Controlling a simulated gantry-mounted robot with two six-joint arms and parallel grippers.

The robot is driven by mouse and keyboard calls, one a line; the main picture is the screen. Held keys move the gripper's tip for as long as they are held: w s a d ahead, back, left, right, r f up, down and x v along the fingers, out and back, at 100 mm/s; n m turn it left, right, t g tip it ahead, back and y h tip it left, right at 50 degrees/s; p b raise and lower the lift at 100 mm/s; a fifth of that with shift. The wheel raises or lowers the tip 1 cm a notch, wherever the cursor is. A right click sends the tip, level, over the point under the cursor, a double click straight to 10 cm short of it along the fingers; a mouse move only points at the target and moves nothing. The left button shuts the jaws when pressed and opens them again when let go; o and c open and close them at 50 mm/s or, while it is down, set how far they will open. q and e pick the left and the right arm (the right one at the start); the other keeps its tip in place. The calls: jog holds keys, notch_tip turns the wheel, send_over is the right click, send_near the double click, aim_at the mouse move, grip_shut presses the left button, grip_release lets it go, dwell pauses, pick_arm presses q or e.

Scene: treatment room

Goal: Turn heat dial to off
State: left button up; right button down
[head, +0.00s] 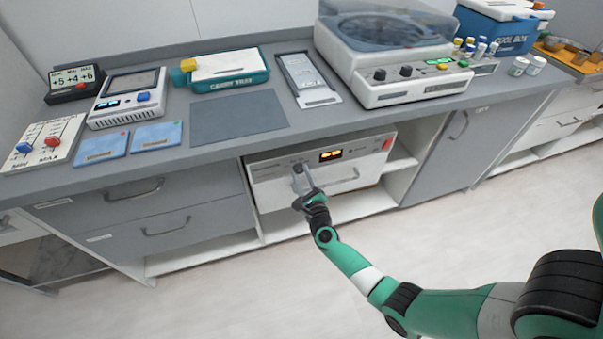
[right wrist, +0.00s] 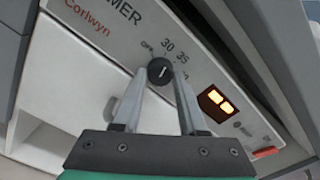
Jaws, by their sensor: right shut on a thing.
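The warmer (head: 270,183) is a white front panel unit under the counter, with a lit orange display (head: 331,155). Its black heat dial (right wrist: 160,71) shows in the right wrist view, with OFF, 30 and 35 printed around its upper side and another mark partly hidden by a finger. A pale line lies across the dial's face; which end is the pointer I cannot tell. My right gripper (head: 303,178) is at the dial, its fingers (right wrist: 159,84) on either side of the knob and shut on it. My left gripper is not in view.
The grey counter edge (head: 215,153) runs just above the warmer. A red switch (head: 387,144) is at the panel's right end. Open white shelves (head: 290,224) lie beneath, and the floor in front is clear.

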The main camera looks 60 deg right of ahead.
jog(key=n+p, duration=0.2)
jog(key=n, duration=0.3)
jog(key=shift+r+n, duration=0.1)
jog(key=shift+n, duration=0.2)
jog(key=n+p, duration=0.1)
jog(key=n, duration=0.4)
jog(key=shift+p, duration=0.3)
jog(key=shift+c, duration=2.3)
grip_release()
